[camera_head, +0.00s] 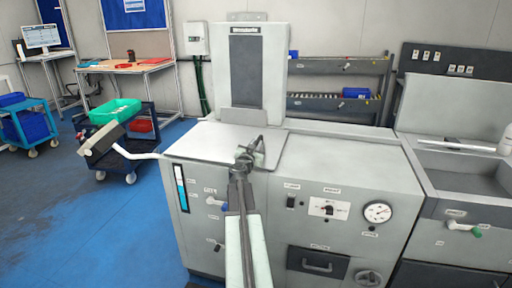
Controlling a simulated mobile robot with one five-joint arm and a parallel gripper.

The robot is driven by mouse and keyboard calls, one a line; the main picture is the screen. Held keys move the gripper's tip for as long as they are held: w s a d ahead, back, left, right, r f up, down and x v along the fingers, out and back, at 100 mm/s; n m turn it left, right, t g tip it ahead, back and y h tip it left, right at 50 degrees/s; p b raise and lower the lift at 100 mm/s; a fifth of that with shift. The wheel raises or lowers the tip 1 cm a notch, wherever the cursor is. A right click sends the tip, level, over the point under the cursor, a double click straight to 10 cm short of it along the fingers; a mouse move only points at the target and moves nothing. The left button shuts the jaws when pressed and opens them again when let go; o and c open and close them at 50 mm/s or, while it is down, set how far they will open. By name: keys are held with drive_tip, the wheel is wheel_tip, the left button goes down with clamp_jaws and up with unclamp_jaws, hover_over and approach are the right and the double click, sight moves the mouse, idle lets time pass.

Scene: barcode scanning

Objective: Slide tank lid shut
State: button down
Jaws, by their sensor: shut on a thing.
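The tank lid (212,142) is a flat light-grey plate with a thin dark edge, lying level on the top left of the grey machine. My gripper (257,149) is at the right part of the lid, low over its surface. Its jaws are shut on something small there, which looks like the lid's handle. The jaws hide most of the handle. My arm comes up from the bottom of the view and covers part of the machine's front. No open gap into the tank shows from here.
An upright panel (259,65) stands behind the lid. The machine's top (345,156) is bare to the right. Its front has a gauge (377,212), switches and a drawer (317,263). A sink unit (462,170) adjoins at right. A cart with a green bin (115,111) stands at left.

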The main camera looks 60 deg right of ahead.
drive_tip(key=shift+w+a, duration=0.2)
drive_tip(key=shift+w, duration=0.1)
drive_tip(key=c, duration=1.4)
unclamp_jaws()
drive_tip(key=shift+w, duration=0.1)
drive_tip(key=shift+o, duration=0.2)
drive_tip(key=shift+s+d, duration=0.15)
drive_tip(key=shift+s, duration=0.05)
drive_tip(key=v, duration=0.8)
drive_tip(key=shift+d, duration=0.1)
drive_tip(key=shift+r, duration=0.15)
